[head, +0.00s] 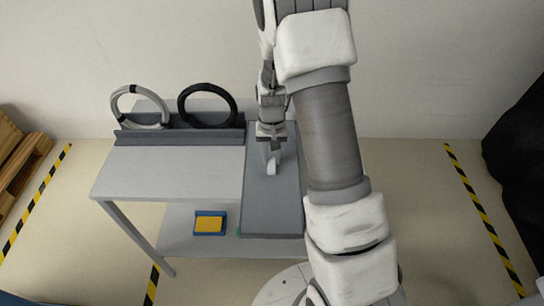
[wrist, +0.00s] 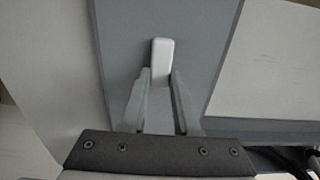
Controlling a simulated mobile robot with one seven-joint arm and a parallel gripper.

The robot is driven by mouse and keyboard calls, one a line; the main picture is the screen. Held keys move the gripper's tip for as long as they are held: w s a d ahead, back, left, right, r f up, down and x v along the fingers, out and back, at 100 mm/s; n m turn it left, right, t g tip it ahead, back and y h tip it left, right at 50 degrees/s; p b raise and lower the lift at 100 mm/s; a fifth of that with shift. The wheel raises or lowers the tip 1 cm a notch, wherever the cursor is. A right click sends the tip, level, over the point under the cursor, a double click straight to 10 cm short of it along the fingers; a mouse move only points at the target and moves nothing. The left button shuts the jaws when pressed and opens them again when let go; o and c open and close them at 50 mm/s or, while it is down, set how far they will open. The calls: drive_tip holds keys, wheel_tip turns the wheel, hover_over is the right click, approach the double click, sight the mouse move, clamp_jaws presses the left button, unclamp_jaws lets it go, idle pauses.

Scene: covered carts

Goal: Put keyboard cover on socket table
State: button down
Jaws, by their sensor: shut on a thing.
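The keyboard cover (head: 272,205) is a long, flat, dark grey panel with a white handle on its upper face. It spans the right end of the light grey socket table (head: 175,172) in the head view, its near end reaching past the table's front edge. My gripper (head: 271,150) points down at the cover and is shut on the white handle. In the wrist view the two fingers (wrist: 160,82) flank the handle (wrist: 161,62), with the cover's grey face (wrist: 205,40) beneath. I cannot tell whether the cover touches the table top or hangs above it.
A white cable ring (head: 140,124) and a black ring (head: 235,115) stand behind the grey rail (head: 180,137) at the table's back. A blue and yellow box (head: 209,223) sits on the lower shelf (head: 178,243). A wooden pallet (head: 20,150) stands far left.

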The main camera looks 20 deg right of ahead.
sight(272, 160)
drive_tip(key=shift+f, duration=0.2)
drive_tip(key=c, duration=0.7)
unclamp_jaws()
drive_tip(key=shift+o, duration=0.2)
drive_tip(key=shift+r, duration=0.1)
wheel_tip(272, 160, up, 12)
drive_tip(key=r, duration=0.1)
drive_tip(key=s+a+r+n+t, duration=0.1)
drive_tip(key=s+a+r+t, duration=0.1)
drive_tip(key=s+r, duration=0.8)
drive_tip(key=s+a+r+n+t, duration=0.1)
drive_tip(key=s+r, duration=0.2)
drive_tip(key=s, duration=0.3)
drive_tip(key=s+r+n+t, duration=0.1)
drive_tip(key=s+r+t, duration=0.1)
drive_tip(key=s+r, duration=0.2)
drive_tip(key=shift+s+a+n+t+p, duration=0.3)
drive_tip(key=shift+s+a+p, duration=0.15)
drive_tip(key=shift+s, duration=0.8)
drive_tip(key=shift+r, duration=0.15)
